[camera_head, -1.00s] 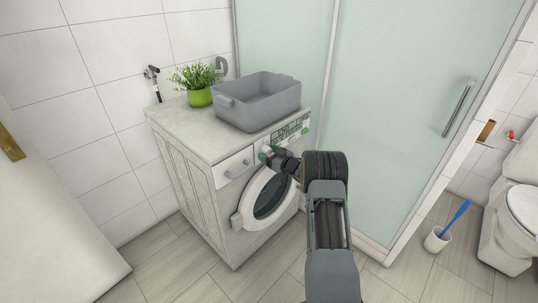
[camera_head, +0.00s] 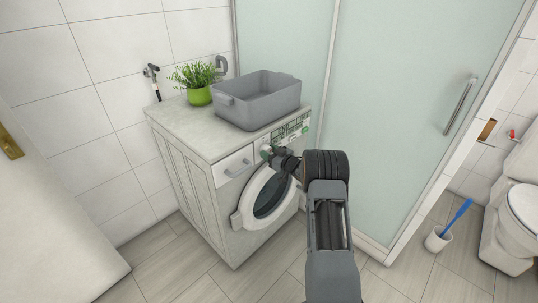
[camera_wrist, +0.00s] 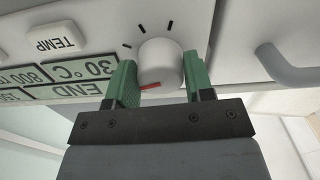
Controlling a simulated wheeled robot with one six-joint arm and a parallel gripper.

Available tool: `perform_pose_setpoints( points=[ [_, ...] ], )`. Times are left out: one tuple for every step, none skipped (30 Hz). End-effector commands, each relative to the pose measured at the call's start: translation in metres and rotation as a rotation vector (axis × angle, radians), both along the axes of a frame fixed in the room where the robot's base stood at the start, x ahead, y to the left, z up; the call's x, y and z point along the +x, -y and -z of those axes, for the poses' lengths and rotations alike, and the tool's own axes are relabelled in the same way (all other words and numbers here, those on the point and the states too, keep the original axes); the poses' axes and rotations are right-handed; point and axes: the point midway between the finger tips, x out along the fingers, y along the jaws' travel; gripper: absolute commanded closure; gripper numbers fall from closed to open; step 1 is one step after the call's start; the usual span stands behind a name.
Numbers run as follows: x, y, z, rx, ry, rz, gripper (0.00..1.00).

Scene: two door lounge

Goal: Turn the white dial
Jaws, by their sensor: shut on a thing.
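The white dial (camera_wrist: 160,62) is on the washing machine's front panel in the wrist view, with black tick marks around its far side and a red mark on its near edge. My gripper (camera_wrist: 158,78) has its green fingers on both sides of the dial and is shut on it. In the head view my gripper (camera_head: 268,152) reaches the upper front panel of the washing machine (camera_head: 190,150). The dial itself is hidden or too small to tell there.
A grey bin (camera_head: 240,112) and a green potted plant (camera_head: 198,92) stand on the machine. The drawer handle (camera_wrist: 290,68) is right of the dial in the wrist view. The round door (camera_head: 243,212) lies below my gripper. A glass shower panel (camera_head: 400,100) stands to the right.

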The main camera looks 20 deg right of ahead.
Motion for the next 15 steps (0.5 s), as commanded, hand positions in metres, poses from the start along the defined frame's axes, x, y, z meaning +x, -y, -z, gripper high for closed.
perform_pose_setpoints(
  points=[
    [-0.0001,0.0001,0.0037,-0.024,0.012,-0.001,0.76],
    [-0.0001,0.0001,0.0042,-0.043,0.021,-0.001,0.76],
    [-0.0001,0.0001,0.005,-0.069,0.032,-0.001,0.76],
    [-0.0001,0.0001,0.0053,-0.091,0.042,-0.001,0.76],
    [-0.0001,0.0001,0.0054,-0.114,0.054,-0.001,0.76],
    [-0.0001,0.0002,0.0059,-0.147,0.068,-0.001,0.76],
    [-0.0001,0.0003,0.0064,-0.172,0.079,-0.001,0.76],
    [0.0,0.0004,0.0065,-0.198,0.091,-0.001,0.76],
    [0.0,0.0006,0.0063,-0.233,0.107,0.0,0.76],
    [0.0,0.0006,0.0065,-0.259,0.119,0.0,0.76],
    [0.0001,0.0007,0.0066,-0.284,0.131,0.0,0.76],
    [0.0001,0.0006,0.0062,-0.319,0.147,0.0,0.76],
    [0.0001,0.0007,0.0061,-0.346,0.16,-0.001,0.76],
    [0.0001,0.0007,0.0063,-0.371,0.171,-0.001,0.76],
    [0.0001,0.0007,0.0064,-0.406,0.186,-0.001,0.76]
  ],
)
